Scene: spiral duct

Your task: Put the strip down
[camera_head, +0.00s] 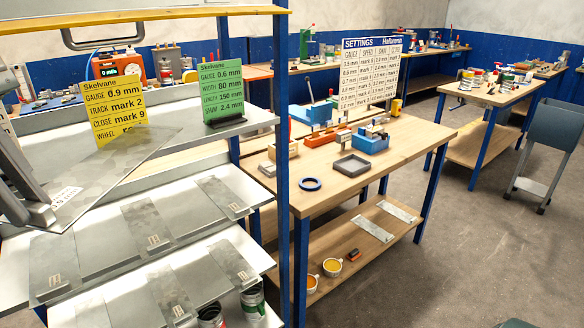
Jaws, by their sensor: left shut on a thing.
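My left gripper (38,196) comes in at the left edge, shut on a thin grey metal strip (108,178). The strip is held tilted above the rack shelf (90,240), with a marking reading about 0.9 mm near the gripper. It crosses in front of the lower part of a yellow card (115,98), which reads Skelvane, gauge 0.9 mm, track mark 2, close mark 9. The card's lowest lines are hidden or hard to read. A green card (221,88) reads gauge 0.6 mm, width 80 mm, length 150 mm. My right gripper is not in view.
Several flat strips lie on the rack's sloping shelves, one at the upper right (222,197) and one at the left (55,264). A blue rack post (283,170) stands before the wooden workbench (330,190). The bench holds a blue ring (310,184) and a grey tray (352,166).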

